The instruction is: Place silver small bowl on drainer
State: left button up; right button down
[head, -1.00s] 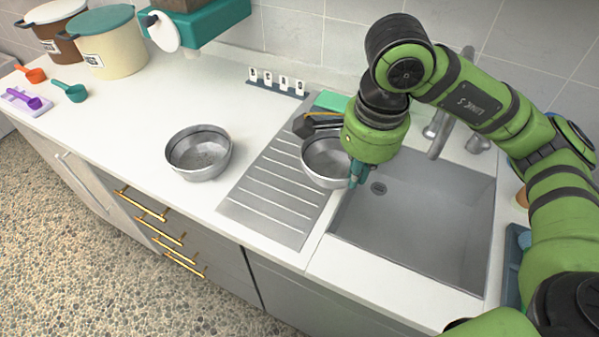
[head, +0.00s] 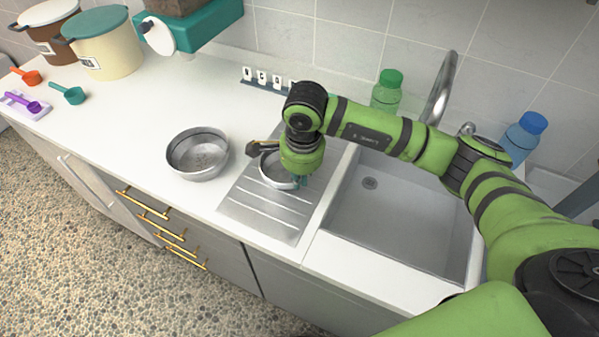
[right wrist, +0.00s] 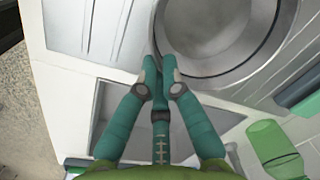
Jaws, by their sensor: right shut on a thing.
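The small silver bowl (head: 270,171) is over the ribbed metal drainer (head: 262,217), left of the sink. My right gripper (head: 299,182) is shut on its right rim, and its green wrist hides part of the bowl. In the right wrist view, the bowl (right wrist: 215,35) fills the top, with its rim between my closed fingertips (right wrist: 158,75). I cannot tell whether its base touches the drainer. My left gripper is not in view.
A larger silver bowl (head: 198,154) stands on the counter just left of the drainer. The sink (head: 400,220) is empty to the right. A green bottle (head: 386,94), the tap (head: 440,95) and a blue bottle (head: 523,138) stand behind it.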

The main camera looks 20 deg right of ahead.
jog(key=shift+f+b, duration=0.2)
jog(key=shift+b, duration=0.1)
jog(key=c, duration=1.4)
grip_release()
jog(key=shift+r, duration=0.4)
notch_tip(320, 180, up, 12)
jog(key=s+b, duration=0.1)
jog(key=b, duration=0.2)
jog(key=shift+f, duration=0.2)
